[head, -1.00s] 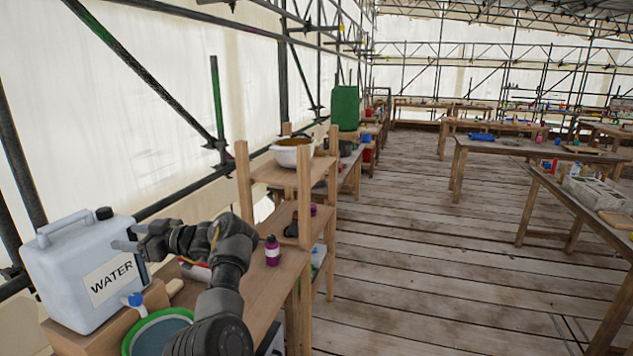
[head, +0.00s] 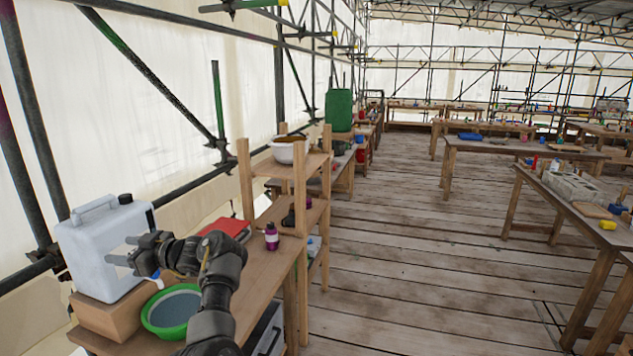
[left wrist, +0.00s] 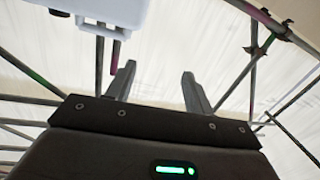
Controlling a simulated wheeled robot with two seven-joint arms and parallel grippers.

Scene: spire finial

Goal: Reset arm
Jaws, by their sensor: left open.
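My left gripper (head: 120,251) is open and empty. In the head view its fingers point left, in front of the white water container (head: 90,248). I cannot tell whether they touch it. In the left wrist view the two fingers of the left gripper (left wrist: 160,85) stand apart with nothing between them. The pale underside of a white body, likely the container (left wrist: 110,10), shows at the top left there. My left arm (head: 215,290) reaches in from the bottom of the head view. My right gripper is not in view.
A green-rimmed basin (head: 155,325) sits on the bench (head: 258,285) below my gripper. A red book-like object (head: 226,229) and a purple bottle (head: 271,238) stand nearby. A wooden shelf (head: 301,205) with a white bowl (head: 288,152) rises behind. The plank floor (head: 400,260) is open.

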